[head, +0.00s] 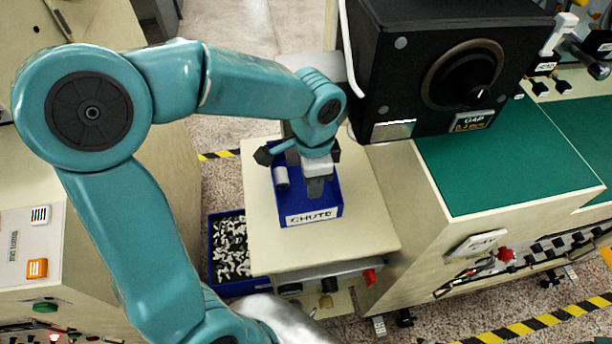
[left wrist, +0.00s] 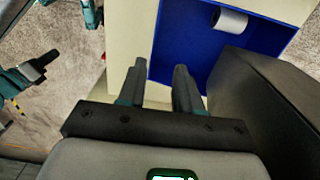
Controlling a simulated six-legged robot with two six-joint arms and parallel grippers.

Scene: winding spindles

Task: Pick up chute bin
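The chute bin (head: 334,208) is a blue open box with a white CHUTE label. It sits on a cream cabinet top in the head view. A grey cylinder (head: 281,178) lies inside it, also seen in the left wrist view (left wrist: 230,21). My left gripper (head: 316,187) is over the bin and hides part of its inside. In the left wrist view, my left gripper (left wrist: 160,85) has its fingers apart with nothing held between them. The blue bin (left wrist: 185,55) is just beyond, its edge near the fingers. Contact cannot be told. My right gripper cannot be made out.
The cream cabinet top (head: 365,230) has free room around the bin. A black machine housing (head: 400,75) stands close behind and right. A green mat (head: 500,165) covers the right bench.

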